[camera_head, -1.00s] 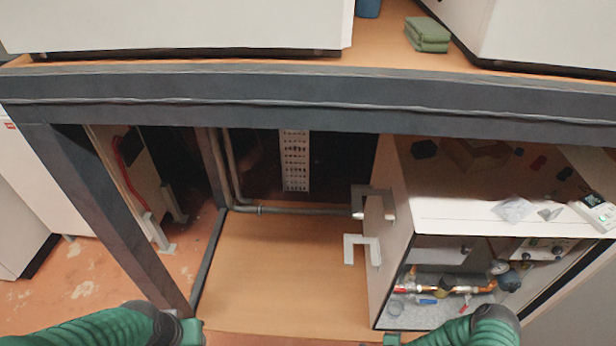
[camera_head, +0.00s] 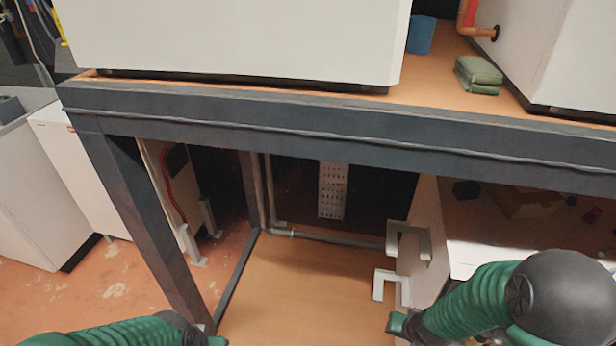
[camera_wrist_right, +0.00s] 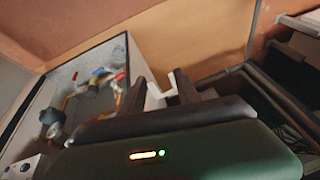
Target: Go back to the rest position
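In the head view my right arm (camera_head: 470,300), with a green ribbed sleeve and black joint, crosses the lower right in front of the white cabinet. My right gripper (camera_wrist_right: 158,80) shows in the right wrist view with its two dark fingers apart and nothing clearly held. A pale bracket handle (camera_wrist_right: 158,93) appears beyond the gap; its exact distance is unclear. My left arm (camera_head: 120,333) lies along the bottom left edge of the head view.
A dark grey bench frame (camera_head: 330,135) spans the view above a wooden lower shelf (camera_head: 300,275). A white cabinet (camera_head: 480,258) with bracket handles (camera_head: 390,287) stands at right. A green folded cloth (camera_head: 478,74) and blue container (camera_head: 421,35) are on the top. Floor is open at left.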

